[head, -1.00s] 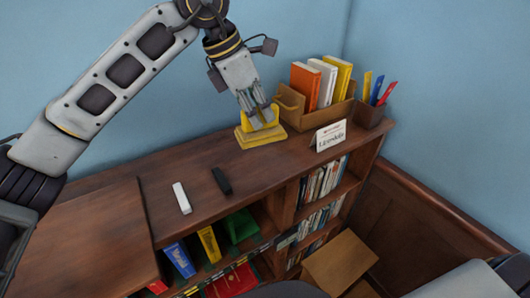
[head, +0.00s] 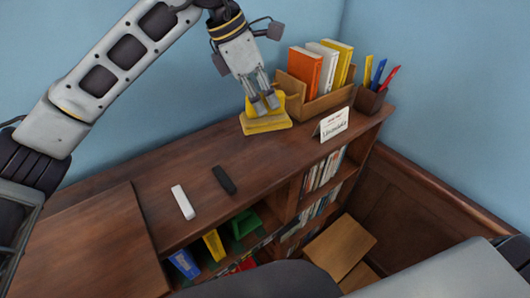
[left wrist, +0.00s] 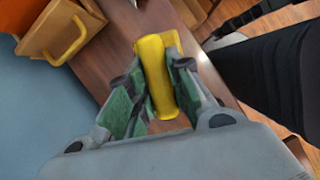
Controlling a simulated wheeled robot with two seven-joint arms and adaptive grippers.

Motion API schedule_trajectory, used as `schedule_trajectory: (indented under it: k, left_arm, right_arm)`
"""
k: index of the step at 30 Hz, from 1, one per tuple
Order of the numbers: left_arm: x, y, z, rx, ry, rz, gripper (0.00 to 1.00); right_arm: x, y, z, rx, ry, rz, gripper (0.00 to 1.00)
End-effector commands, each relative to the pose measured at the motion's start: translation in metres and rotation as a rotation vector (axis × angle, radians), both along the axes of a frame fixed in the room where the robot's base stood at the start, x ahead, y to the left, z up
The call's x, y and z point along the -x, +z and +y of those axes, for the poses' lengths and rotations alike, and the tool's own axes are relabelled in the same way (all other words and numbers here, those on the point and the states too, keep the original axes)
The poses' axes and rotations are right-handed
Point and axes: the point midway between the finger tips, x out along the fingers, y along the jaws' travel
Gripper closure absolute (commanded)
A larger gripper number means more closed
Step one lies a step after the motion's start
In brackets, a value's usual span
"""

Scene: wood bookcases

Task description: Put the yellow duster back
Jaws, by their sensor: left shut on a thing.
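The yellow duster (head: 268,124) has a flat rectangular base and a yellow handle. It is at the back of the bookcase top (head: 160,172), left of the wooden book box; I cannot tell whether its base touches the wood. My left gripper (head: 265,103) comes down from above and is shut on the handle. In the left wrist view the handle (left wrist: 158,75) lies between the green-padded fingers (left wrist: 150,98), which hide part of it. My right gripper is not in view.
The wooden box (head: 318,102) with several books, a pen cup (head: 370,99) and a white card (head: 334,125) stand right of the duster. A white block (head: 182,202) and a black block (head: 223,180) lie nearer the front. The wood between is clear. The wall is close behind.

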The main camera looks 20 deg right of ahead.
Motion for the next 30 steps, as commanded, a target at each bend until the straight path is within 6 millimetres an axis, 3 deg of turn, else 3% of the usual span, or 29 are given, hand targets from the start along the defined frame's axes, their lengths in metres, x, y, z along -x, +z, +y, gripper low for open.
schedule_trajectory:
  k: [19, 30]
  left_arm:
    - [0.0, -0.002, 0.0, 0.001, -0.022, 0.001, 1.0]
    - [0.001, -0.041, 0.0, 0.001, -0.022, 0.003, 1.0]
  right_arm:
    - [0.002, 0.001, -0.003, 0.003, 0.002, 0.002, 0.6]
    - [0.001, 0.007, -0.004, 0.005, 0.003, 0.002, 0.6]
